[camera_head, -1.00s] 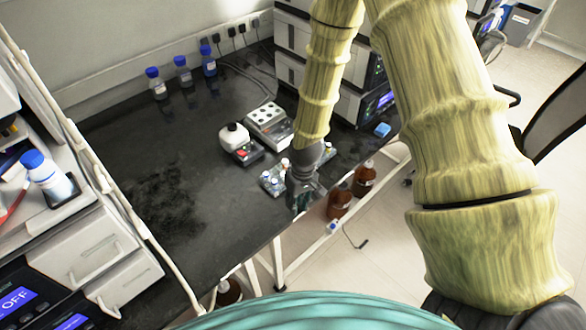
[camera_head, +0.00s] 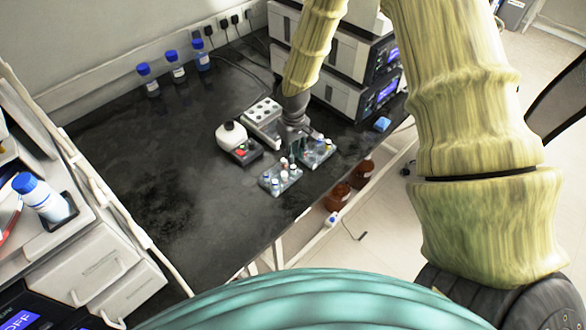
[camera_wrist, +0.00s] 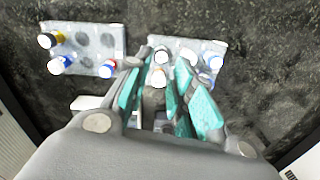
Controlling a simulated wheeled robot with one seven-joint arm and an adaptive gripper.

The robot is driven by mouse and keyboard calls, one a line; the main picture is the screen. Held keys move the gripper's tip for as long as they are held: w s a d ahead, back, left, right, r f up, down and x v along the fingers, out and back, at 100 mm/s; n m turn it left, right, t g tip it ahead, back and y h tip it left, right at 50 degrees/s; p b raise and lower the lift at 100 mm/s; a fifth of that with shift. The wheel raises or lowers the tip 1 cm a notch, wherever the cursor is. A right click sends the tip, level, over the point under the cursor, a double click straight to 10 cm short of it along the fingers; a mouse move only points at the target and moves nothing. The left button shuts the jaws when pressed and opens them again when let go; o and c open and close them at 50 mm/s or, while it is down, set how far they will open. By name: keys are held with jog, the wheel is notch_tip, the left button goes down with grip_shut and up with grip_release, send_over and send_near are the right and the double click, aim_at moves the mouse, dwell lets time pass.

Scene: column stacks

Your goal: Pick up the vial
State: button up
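Several small capped vials stand in two clear racks on the dark bench. One rack (camera_head: 268,184) holds vials with mostly white caps (camera_head: 284,162); the other rack (camera_head: 318,159) lies to its right and farther back.
A white-topped device (camera_head: 231,134) and a block with round wells (camera_head: 262,112) stand left of my gripper. Stacked instruments (camera_head: 345,95) stand behind on the right. A small blue item (camera_head: 382,124) lies near the bench edge. The bench's left middle is clear.

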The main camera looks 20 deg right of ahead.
aim_at(293, 166)
jog(key=shift+s+f+p, duration=0.2)
jog(key=shift+f+p, duration=0.85)
jog(key=shift+f, duration=0.8)
jog(key=shift+f+p, duration=0.5)
jog(key=shift+f, duration=1)
jog(key=c, duration=0.5)
